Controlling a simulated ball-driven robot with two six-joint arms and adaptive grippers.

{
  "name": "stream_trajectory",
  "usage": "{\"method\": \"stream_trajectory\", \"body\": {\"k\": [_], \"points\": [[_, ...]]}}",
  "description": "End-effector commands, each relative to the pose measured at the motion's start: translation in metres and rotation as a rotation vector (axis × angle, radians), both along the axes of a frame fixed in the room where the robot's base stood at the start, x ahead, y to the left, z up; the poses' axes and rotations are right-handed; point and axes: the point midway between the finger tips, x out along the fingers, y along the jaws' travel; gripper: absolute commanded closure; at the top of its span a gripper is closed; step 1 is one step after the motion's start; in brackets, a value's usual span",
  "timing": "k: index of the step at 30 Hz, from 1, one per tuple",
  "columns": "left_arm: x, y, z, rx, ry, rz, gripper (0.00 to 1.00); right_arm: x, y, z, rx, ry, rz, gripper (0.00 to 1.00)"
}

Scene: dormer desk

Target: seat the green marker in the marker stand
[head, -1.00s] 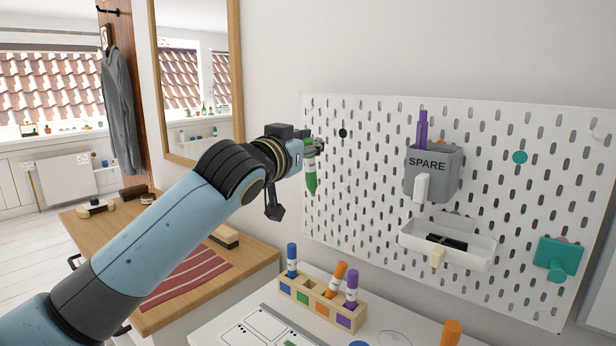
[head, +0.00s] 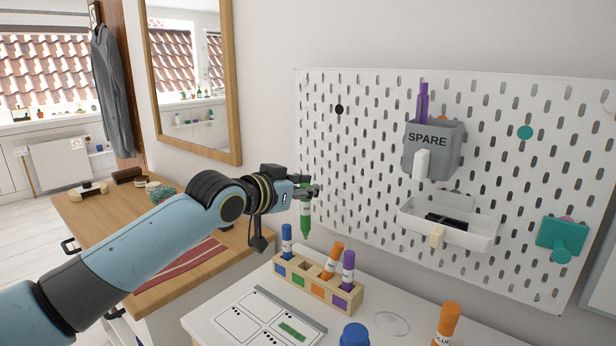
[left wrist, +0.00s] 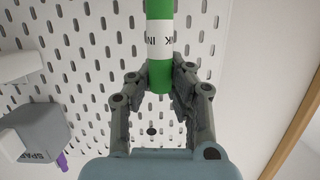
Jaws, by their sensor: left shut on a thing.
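My left gripper (head: 306,191) is shut on the green marker (head: 306,220), which hangs upright below the fingers. In the left wrist view the fingers (left wrist: 160,82) close on the green marker (left wrist: 160,38) beside its white label. The wooden marker stand (head: 318,289) sits on the white desk, below and slightly right of the held marker, with a clear gap between them. A blue marker (head: 286,241), an orange marker (head: 332,259) and a purple marker (head: 347,271) stand in it. The orange one leans. The slot with the green patch, second from the left, looks empty. My right gripper is not in view.
The white pegboard (head: 375,175) rises behind. It carries a grey SPARE cup (head: 432,155), a white tray (head: 455,226) and a teal holder (head: 562,236). A glue stick (head: 447,322) and a blue cap (head: 354,335) are at the desk's front. A printed sheet (head: 262,322) lies left.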

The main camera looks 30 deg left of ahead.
Motion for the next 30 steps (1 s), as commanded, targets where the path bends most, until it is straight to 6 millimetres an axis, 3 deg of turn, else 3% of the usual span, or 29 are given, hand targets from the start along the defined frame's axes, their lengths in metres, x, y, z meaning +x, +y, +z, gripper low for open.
{"method": "stream_trajectory", "body": {"k": [13, 30], "points": [[0.0, 0.0, 0.003, 0.001, 0.001, 0.013, 1.0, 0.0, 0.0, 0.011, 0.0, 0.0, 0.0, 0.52], [0.0, 0.0, -0.055, 0.002, 0.0, 0.013, 1.0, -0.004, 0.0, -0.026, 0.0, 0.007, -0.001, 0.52]]}}
